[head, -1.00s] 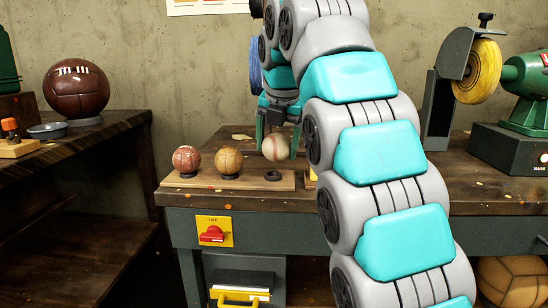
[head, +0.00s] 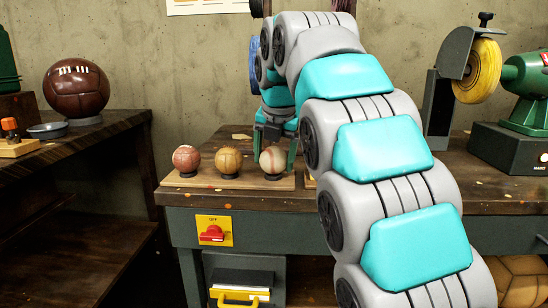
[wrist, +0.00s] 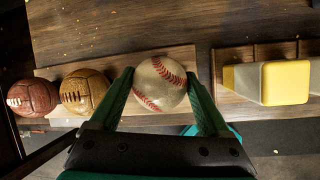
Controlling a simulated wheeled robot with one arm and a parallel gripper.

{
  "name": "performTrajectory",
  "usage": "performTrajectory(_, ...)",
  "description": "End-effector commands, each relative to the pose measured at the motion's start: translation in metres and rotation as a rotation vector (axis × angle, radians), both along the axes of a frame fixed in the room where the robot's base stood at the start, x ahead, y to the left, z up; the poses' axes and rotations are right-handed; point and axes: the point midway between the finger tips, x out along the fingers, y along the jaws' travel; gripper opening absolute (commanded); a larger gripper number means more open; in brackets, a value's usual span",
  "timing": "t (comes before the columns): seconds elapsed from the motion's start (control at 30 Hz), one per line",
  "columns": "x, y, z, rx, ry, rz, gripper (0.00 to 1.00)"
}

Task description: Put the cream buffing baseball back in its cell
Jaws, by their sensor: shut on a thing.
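The cream baseball (head: 273,160) with red stitching is at the right end of a wooden board (head: 200,182), over the spot where a dark ring showed. The ring is now mostly hidden under it, and I cannot tell whether the ball's weight rests on it. My gripper (head: 273,150) is shut on the ball, with a green finger on each side. In the wrist view the ball (wrist: 160,83) sits between the two fingertips (wrist: 159,84). A red-brown ball (head: 186,158) and a tan ball (head: 228,161) sit on dark rings to its left.
A grinder with a yellow wheel (head: 477,70) stands at the right of the bench. A yellow-topped block (wrist: 285,82) lies right of the board in the wrist view.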

Motion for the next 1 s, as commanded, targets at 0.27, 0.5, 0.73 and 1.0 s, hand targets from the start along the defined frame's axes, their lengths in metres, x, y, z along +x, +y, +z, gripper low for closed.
performTrajectory(0.27,0.0,0.0,-0.002,0.001,-0.001,0.0,0.84)
performTrajectory(0.5,0.0,0.0,-0.002,0.001,-0.001,0.0,1.0)
performTrajectory(0.73,0.0,0.0,-0.005,0.001,-0.001,0.0,1.0)
performTrajectory(1.0,-0.006,-0.001,0.014,0.001,-0.006,0.001,1.0)
